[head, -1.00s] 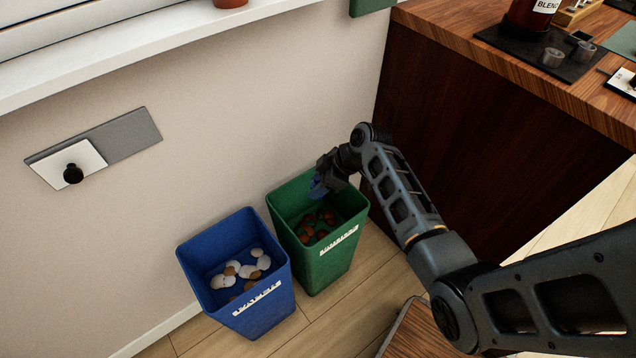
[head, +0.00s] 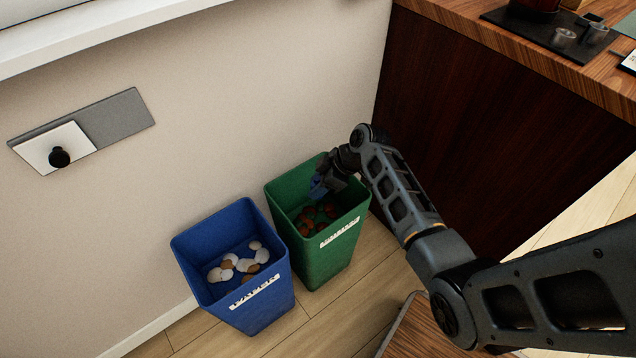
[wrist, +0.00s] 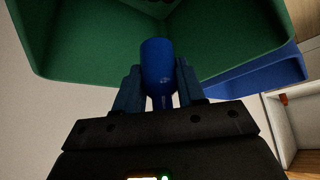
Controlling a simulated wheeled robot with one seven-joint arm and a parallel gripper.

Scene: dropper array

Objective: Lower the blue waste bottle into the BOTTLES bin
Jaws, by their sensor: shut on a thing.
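My gripper (head: 326,184) is shut on the blue bottle (wrist: 157,62), which sits between the two fingers in the wrist view. Only a small blue part of the bottle (head: 317,190) shows in the head view. The green bin (head: 325,262) stands on the floor, with a white label on its front that is hard to read. In the head view my gripper and the bottle overlap the back part of its opening. In the wrist view the bottle's end points toward the inside of the green bin (wrist: 95,62). How deep the bottle is cannot be told.
A blue bin (head: 262,312) with white and brown crumpled pieces stands close to the left of the green one. Several reddish-brown things (head: 308,219) lie in the green bin. A wall is behind. A dark wooden counter (head: 465,125) rises to the right.

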